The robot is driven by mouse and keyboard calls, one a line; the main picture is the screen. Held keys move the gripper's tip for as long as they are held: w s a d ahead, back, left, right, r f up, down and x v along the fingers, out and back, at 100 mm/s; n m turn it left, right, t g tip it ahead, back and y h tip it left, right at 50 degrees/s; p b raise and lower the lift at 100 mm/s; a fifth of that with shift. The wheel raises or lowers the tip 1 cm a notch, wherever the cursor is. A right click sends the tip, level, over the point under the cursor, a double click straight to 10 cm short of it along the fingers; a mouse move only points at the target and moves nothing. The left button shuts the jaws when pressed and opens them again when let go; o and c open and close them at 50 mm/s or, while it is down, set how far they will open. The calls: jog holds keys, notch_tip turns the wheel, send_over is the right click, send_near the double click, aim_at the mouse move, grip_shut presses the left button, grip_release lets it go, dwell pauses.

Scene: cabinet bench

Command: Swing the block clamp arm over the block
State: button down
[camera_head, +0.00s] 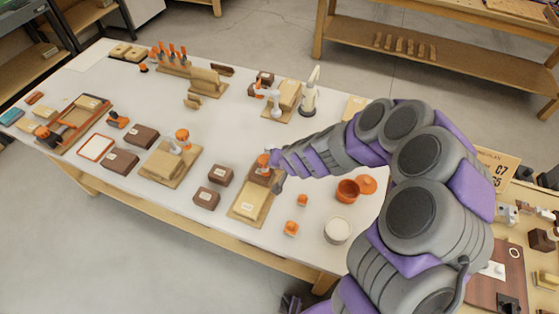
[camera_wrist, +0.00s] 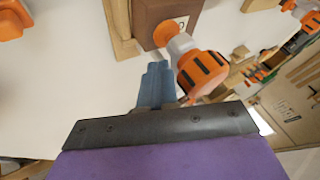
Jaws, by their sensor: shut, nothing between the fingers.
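The block clamp, with an orange knob (camera_head: 263,160), stands at the far end of a light wooden base (camera_head: 248,205). A brown block (camera_head: 259,176) is beside it on that base. In the wrist view the ribbed orange knob (camera_wrist: 203,72) and grey clamp arm (camera_wrist: 180,45) show close up. An orange tip (camera_wrist: 164,33) overlaps the edge of the labelled brown block (camera_wrist: 167,12); whether it touches is unclear. My gripper (camera_head: 276,184) is shut and empty. Its blue-grey fingers (camera_wrist: 157,82) are just left of the knob in the wrist view; contact is unclear.
Loose brown blocks (camera_head: 206,198) lie left of the base. Small orange pieces (camera_head: 291,228), a white-topped round container (camera_head: 338,231) and an orange pot (camera_head: 347,191) stand to the right. Another clamp fixture (camera_head: 172,162) stands further left. White tabletop shows between them.

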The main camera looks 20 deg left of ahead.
jog(key=shift+s+a, duration=0.2)
jog(key=shift+a, duration=0.1)
jog(key=shift+s+a+p, duration=0.1)
jog(key=shift+a+p, duration=0.05)
jog(key=shift+p, duration=0.2)
jog(key=shift+s+a+m+t+h+p, duration=0.15)
jog(key=shift+a+m+t+h+p, duration=0.2)
jog(key=shift+m, duration=0.45)
jog(key=shift+d+f, duration=0.1)
